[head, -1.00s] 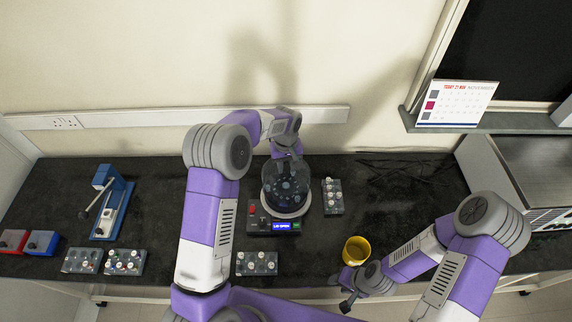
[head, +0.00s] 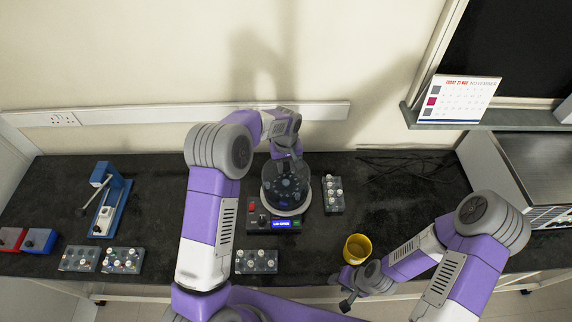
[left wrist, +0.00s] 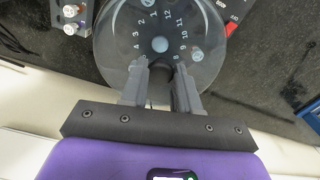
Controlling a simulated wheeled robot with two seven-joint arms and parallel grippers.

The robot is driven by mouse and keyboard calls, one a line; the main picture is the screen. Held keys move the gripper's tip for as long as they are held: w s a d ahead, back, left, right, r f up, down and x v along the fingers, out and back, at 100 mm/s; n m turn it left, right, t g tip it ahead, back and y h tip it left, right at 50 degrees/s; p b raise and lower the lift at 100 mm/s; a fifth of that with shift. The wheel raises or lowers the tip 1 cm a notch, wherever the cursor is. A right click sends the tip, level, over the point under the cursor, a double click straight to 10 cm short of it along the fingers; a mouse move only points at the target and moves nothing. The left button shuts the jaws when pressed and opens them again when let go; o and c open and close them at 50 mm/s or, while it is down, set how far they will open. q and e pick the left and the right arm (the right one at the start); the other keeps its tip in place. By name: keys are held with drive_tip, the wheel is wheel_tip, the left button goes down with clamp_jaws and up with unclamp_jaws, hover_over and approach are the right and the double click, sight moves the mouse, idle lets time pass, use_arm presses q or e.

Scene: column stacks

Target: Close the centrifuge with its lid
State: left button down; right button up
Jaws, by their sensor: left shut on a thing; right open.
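The centrifuge (head: 257,214) stands mid-counter with a red knob and a lit blue display that appears to read "LID OPEN". A clear, dark-tinted round lid (head: 272,187) lies over its numbered rotor; whether it is fully seated I cannot tell. In the left wrist view the lid (left wrist: 112,68) shows the rotor numbers through it. My left gripper (head: 287,157) is at the lid's far side, shut on its edge, and its fingers also show in the left wrist view (left wrist: 160,70). My right gripper (head: 342,291) is open and empty near the counter's front edge.
A tube rack (head: 333,195) stands close to the right of the centrifuge, another (head: 256,262) in front. A yellow cup (head: 357,248) is near my right gripper. A blue press-like device (head: 110,205), more racks and coloured boxes are at left. The right back counter holds only dark cables.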

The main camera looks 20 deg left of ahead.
sight(286, 173)
use_arm(q)
drive_tip(key=shift+f+b, duration=1.65)
drive_tip(key=shift+f, duration=0.75)
drive_tip(key=shift+c, duration=1.3)
unclamp_jaws()
drive_tip(key=shift+r, duration=0.1)
drive_tip(key=shift+r+p, duration=1.85)
drive_tip(key=shift+r, duration=1.1)
